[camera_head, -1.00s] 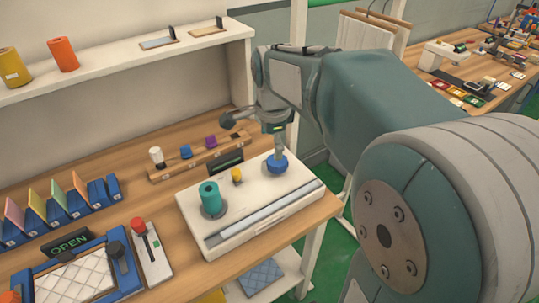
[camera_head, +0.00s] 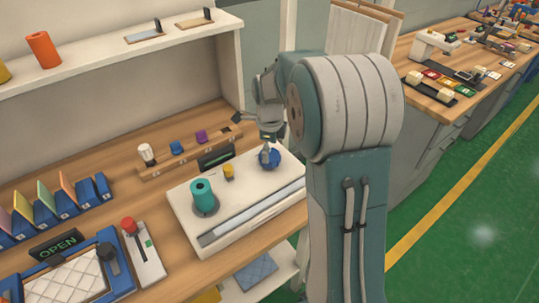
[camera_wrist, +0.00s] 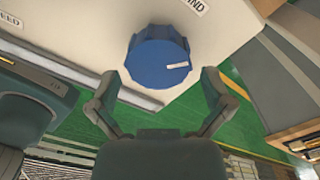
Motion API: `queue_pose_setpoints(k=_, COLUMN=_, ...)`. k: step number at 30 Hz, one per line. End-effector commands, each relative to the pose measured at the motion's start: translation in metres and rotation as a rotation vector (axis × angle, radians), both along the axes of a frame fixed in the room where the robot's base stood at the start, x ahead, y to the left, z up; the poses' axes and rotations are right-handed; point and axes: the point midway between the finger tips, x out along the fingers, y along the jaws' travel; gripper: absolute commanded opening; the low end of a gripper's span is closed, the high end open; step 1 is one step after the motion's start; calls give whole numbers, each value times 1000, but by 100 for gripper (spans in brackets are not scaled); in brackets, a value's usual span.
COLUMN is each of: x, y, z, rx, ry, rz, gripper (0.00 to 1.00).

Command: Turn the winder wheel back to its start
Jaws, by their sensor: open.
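The winder wheel is a ribbed blue knob (camera_head: 269,160) at the right rear of a white machine (camera_head: 240,222). In the wrist view the knob (camera_wrist: 157,62) shows a white mark on its face, pointing right. My gripper (camera_wrist: 161,76) is open in the wrist view, one finger low on each side of the knob. I cannot tell whether either finger touches it. In the head view my gripper (camera_head: 267,148) is just above the knob and partly hides it. A label ending in "ND" (camera_wrist: 189,13) is beside the knob.
The machine also carries a teal spool (camera_head: 203,195) and a small yellow knob (camera_head: 229,172). Behind it is a wooden rack (camera_head: 180,165) with small coloured pieces. A red-topped lever (camera_head: 129,225) and blue holders (camera_head: 85,197) stand left. Green floor lies right of the bench.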

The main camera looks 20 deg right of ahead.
Motion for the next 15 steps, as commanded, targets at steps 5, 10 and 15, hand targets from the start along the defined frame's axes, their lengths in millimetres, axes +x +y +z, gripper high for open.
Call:
queue_pose_setpoints(k=5, x=0, y=0, z=-18, rx=0, ry=0, rz=1, gripper=100)
queue_pose_setpoints(k=10, x=0, y=0, z=-22, rx=-1, ry=-1, rz=1, gripper=100)
queue_pose_setpoints(k=15, x=0, y=0, z=-22, rx=-1, ry=-1, rz=1, gripper=91)
